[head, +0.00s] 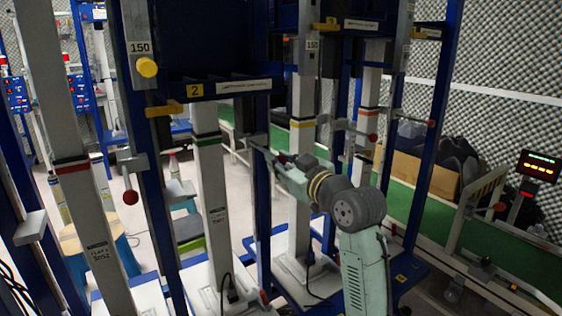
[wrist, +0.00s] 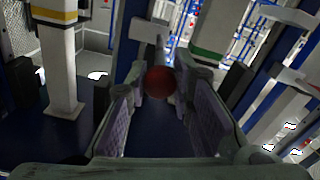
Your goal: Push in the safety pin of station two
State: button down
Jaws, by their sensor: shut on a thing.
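My gripper (head: 272,157) is at the blue upright to the right of the green-banded white column (head: 207,139) in the head view. In the wrist view, my gripper (wrist: 158,88) has its two fingers on either side of a red ball knob (wrist: 160,81) and is shut on it. The knob sits in front of a grey metal part (wrist: 147,52) on the blue upright. The station plate "2" (head: 195,90) is on the blue crossbar above the green-banded column. How far the pin is in cannot be told from these views.
A yellow-banded column (head: 302,123) stands to the right of my gripper. Other red knobs hang at the left (head: 130,197) and right (head: 372,137). A green conveyor (head: 446,230) and a cardboard box (head: 405,165) stand behind my arm.

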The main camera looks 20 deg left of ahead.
aim_at(262, 150)
dwell(0.3)
jog(key=p+x, duration=0.1)
jog(key=x, duration=0.7)
jog(key=shift+w+a+r, duration=0.1)
jog(key=shift+w+a, duration=0.15)
jog(key=shift+a, duration=0.05)
jog(key=c, duration=1.5)
grip_release()
jog(key=shift+a, duration=0.1)
jog(key=shift+c, duration=0.2)
jog(key=shift+o, duration=0.7)
jog(key=v, duration=1.2)
